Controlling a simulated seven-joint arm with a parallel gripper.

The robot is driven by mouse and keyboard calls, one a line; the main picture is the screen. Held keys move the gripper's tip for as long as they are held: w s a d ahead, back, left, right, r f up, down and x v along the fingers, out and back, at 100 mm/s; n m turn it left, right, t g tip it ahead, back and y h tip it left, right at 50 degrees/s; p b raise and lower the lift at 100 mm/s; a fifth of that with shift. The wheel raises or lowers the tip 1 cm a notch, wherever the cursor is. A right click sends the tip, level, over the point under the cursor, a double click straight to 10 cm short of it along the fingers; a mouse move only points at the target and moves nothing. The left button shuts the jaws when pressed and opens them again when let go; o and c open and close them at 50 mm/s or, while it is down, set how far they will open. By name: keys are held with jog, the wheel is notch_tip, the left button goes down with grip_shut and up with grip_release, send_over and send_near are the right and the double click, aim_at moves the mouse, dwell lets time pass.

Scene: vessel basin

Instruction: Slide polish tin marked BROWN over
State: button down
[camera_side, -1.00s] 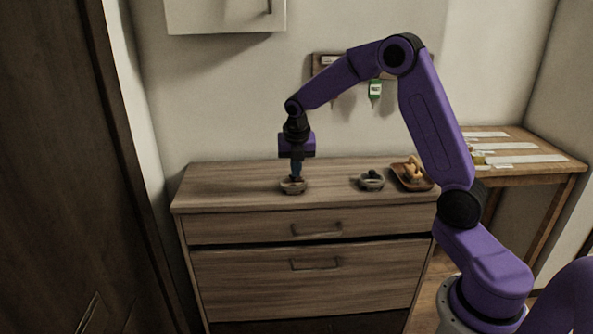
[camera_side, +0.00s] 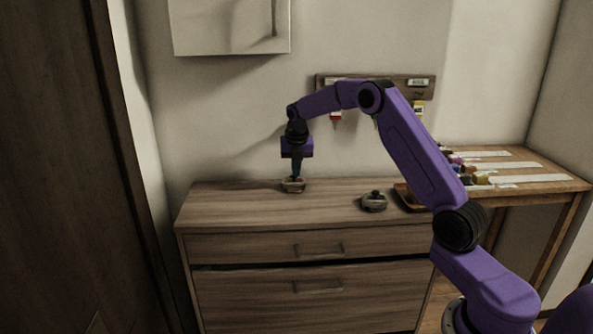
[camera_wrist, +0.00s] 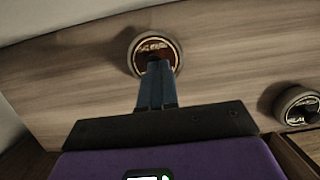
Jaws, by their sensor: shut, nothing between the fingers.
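Two round tins are on the wooden dresser top (camera_side: 250,215). One tin (camera_side: 293,187) is near the back edge by the wall; in the wrist view it is a pale-rimmed round tin (camera_wrist: 143,43) with a dark reddish-brown face and light lettering that I cannot read. My gripper (camera_side: 296,177) points down at this tin with its fingers shut and empty. In the wrist view the blue fingers (camera_wrist: 156,66) overlap the tin's near part and hide it.
A wooden tray (camera_side: 406,198) is at the dresser's right end, partly behind my arm. A wall rack (camera_side: 375,82) with hanging tags is above. A side table (camera_side: 530,165) with pale strips and small items stands right. The dresser's left and front are clear.

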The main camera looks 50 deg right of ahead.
aim_at(297, 186)
jog(key=shift+s+a, duration=1.35)
jog(key=v, duration=1)
jog(key=s+a+m+y, duration=0.2)
jog(key=s+a+m, duration=0.5)
jog(key=s+a, duration=1.15)
jog(key=s+f+m+g, duration=0.1)
jog(key=s+f+m, duration=0.1)
jog(key=s, duration=0.9)
jog(key=s+a+f+m, duration=0.1)
jog(key=s+f+m, duration=0.2)
jog(key=s, duration=0.8)
jog(key=shift+s+f+m+g, duration=0.3)
jog(key=shift+m+g, duration=0.1)
jog(key=shift+m, duration=0.8)
